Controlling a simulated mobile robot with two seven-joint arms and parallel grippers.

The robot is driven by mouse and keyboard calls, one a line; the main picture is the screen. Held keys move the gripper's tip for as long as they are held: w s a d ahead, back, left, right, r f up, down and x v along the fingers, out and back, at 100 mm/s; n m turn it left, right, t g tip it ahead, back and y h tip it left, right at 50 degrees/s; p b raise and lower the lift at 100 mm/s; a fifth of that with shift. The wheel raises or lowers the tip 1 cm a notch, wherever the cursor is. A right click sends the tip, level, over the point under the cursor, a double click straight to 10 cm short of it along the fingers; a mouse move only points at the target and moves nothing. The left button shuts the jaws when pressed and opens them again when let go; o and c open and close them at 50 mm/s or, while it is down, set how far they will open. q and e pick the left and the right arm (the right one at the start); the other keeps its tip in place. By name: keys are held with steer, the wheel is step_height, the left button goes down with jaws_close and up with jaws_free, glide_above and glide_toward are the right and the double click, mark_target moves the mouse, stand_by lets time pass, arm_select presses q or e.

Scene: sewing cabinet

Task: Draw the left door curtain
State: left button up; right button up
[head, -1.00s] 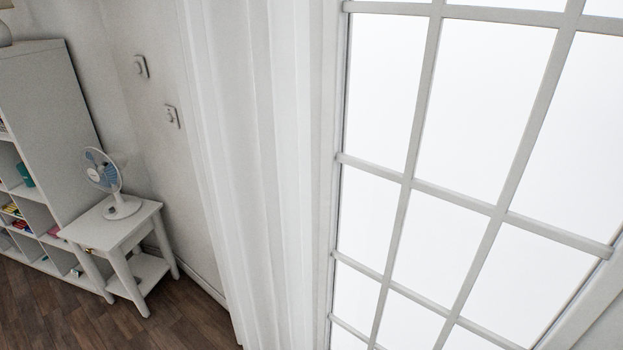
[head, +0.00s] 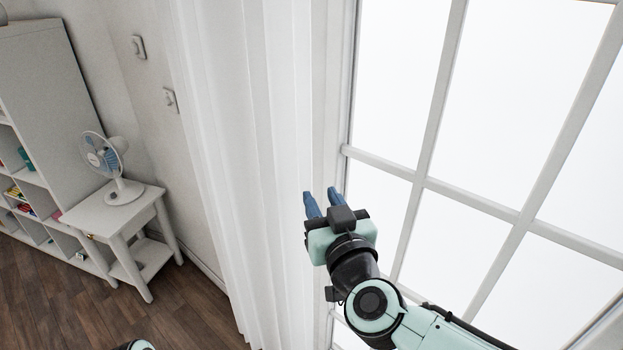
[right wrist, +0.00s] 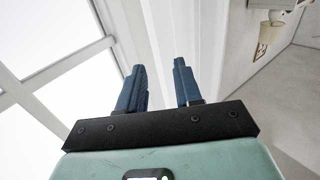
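The white left door curtain (head: 225,120) hangs in folds, bunched beside the glass door (head: 400,90). My right gripper (head: 318,197) is in front of the curtain's right edge, near the door frame. Its two blue fingers are apart with nothing seen between them. In the right wrist view the fingers of my right gripper (right wrist: 160,85) are also parted, and white folds or trim show beyond them; whether they touch the cloth I cannot tell. My left gripper is not in view; only a small pale green part of mine shows at the bottom edge.
A white side table (head: 115,215) with a fan (head: 108,165) stands at the left beside a white shelf unit (head: 45,100). Wall switches (head: 170,98) are left of the curtain. Wooden floor (head: 185,310) is clear below. A lamp (right wrist: 275,5) shows in the right wrist view.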

mark_target(313, 182)
steer(key=x, duration=0.7)
steer(key=shift+w+f, duration=0.1)
jaws_close()
